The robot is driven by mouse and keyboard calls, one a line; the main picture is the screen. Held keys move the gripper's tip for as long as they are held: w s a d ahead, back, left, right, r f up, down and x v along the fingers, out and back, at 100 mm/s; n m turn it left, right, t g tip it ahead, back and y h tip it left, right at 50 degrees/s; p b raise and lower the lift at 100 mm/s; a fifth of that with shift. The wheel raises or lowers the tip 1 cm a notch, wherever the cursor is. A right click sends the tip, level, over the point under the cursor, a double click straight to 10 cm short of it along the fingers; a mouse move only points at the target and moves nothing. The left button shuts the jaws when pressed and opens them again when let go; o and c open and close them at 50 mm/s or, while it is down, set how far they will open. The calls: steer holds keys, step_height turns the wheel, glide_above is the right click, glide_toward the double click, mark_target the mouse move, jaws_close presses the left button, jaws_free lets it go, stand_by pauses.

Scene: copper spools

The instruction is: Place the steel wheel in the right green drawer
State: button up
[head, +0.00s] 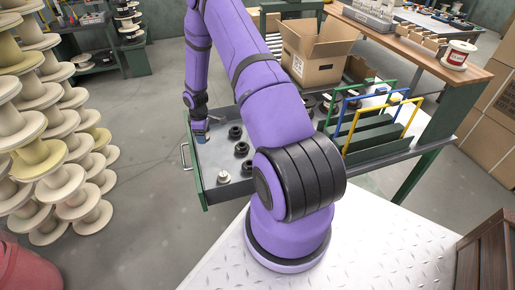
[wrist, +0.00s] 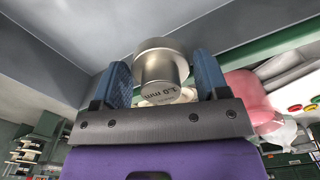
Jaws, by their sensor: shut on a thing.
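The steel wheel (wrist: 162,66) is a shiny stepped metal piece marked "1.0 mm". In the wrist view it sits between the two blue fingers of my gripper (head: 199,138), which is shut on it. In the head view my gripper points down at the far left part of an open green drawer (head: 197,185) with a grey floor. The held wheel is hidden there, and I cannot tell whether it touches the floor.
Several dark wheels (head: 241,149) and a pale metal piece (head: 223,177) stand in the drawer. Blue, green and yellow frames (head: 385,115) stand on the bench to the right. A cardboard box (head: 318,50) is behind. Stacked spools (head: 45,150) fill the left.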

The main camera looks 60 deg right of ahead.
steer(key=s+d+f+n, duration=0.1)
steer(key=d+f, duration=0.1)
steer(key=d, duration=0.2)
glide_above(217, 154)
step_height(217, 154, down, 5)
steer(key=shift+f, duration=2.5)
steer(key=shift+f, duration=0.1)
steer(key=o, duration=1)
steer(key=shift+w, duration=0.1)
